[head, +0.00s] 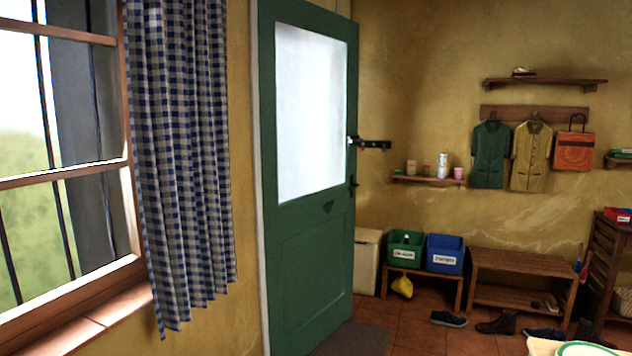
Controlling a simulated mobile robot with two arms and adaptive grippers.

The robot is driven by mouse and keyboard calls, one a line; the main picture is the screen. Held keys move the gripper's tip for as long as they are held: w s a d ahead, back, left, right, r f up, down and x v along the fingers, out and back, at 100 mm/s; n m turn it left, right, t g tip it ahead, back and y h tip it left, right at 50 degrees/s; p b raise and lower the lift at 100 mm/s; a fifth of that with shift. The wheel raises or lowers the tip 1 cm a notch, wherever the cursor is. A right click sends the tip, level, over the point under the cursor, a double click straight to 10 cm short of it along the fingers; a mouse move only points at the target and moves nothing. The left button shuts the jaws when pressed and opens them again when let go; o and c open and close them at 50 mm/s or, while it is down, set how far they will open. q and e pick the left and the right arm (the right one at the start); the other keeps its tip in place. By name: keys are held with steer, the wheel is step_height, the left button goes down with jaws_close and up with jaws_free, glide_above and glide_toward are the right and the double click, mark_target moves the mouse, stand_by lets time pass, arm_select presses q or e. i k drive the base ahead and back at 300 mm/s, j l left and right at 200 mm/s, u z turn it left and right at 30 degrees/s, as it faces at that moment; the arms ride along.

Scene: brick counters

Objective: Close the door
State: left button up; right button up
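The green door (303,258) stands in the middle of the head view, with a large frosted glass pane (310,115) in its upper half. Its left edge is beside a pale frame post at the yellow wall. Its right edge carries a dark handle (352,186) and shows its thickness, so the door appears to stand open into the room. How wide the gap is I cannot tell, as the door hides the opening. Neither of my grippers is in view, and nothing touches the door.
A grey mat (355,340) lies at the door's foot. A cream box (367,262), a low stand with green (405,250) and blue (444,254) bins, and a slatted bench (520,262) line the back wall. Shoes (449,319) lie on the tiles. A checked curtain (180,150) hangs left.

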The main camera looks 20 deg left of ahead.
mark_target(309, 238)
steer(key=i+u, duration=0.15)
steer(key=i, duration=1.95)
